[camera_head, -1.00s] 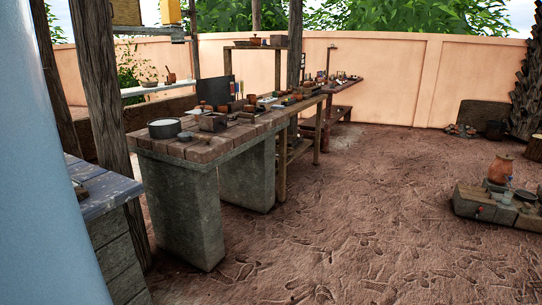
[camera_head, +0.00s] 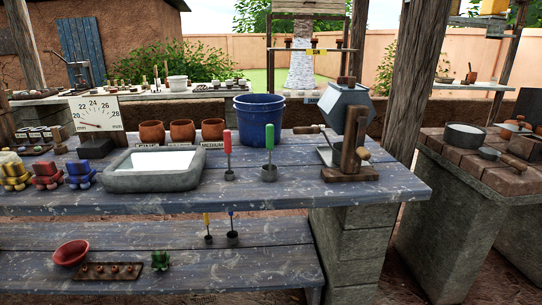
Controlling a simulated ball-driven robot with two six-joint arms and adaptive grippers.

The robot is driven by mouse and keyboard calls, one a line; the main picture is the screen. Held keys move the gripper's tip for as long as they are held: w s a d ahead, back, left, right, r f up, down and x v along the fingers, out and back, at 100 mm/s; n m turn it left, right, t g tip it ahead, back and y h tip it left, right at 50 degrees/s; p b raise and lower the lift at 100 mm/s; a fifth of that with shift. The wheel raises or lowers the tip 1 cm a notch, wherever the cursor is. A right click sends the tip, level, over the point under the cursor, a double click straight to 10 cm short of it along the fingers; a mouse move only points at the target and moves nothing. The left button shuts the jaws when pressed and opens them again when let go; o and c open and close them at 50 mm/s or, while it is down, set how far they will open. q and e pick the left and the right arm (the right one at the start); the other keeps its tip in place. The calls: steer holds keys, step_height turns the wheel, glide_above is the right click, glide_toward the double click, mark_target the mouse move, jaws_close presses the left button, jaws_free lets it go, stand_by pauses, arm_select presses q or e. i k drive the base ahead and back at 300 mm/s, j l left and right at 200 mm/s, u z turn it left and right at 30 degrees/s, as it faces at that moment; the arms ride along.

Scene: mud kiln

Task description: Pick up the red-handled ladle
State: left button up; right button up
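The red-handled ladle (camera_head: 228,146) stands upright on the blue-grey worn wooden table (camera_head: 400,186), with its red handle up and a small dark cup at the bottom. It is just right of a grey stone basin (camera_head: 152,179) with white contents and in front of a blue bucket (camera_head: 259,120). A similar green-handled ladle (camera_head: 269,142) stands to its right, a short gap away. Neither of my grippers is in view, and nothing hides the red handle.
Three clay cups (camera_head: 182,131) stand behind the basin. A wooden-framed device (camera_head: 350,160) stands at the table's right end. Yellow- and blue-handled tools (camera_head: 231,227) stand on the lower shelf (camera_head: 200,274). A brick-topped bench (camera_head: 490,175) is to the right.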

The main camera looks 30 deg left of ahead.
mark_target(229, 175)
steer(key=u, duration=1.3)
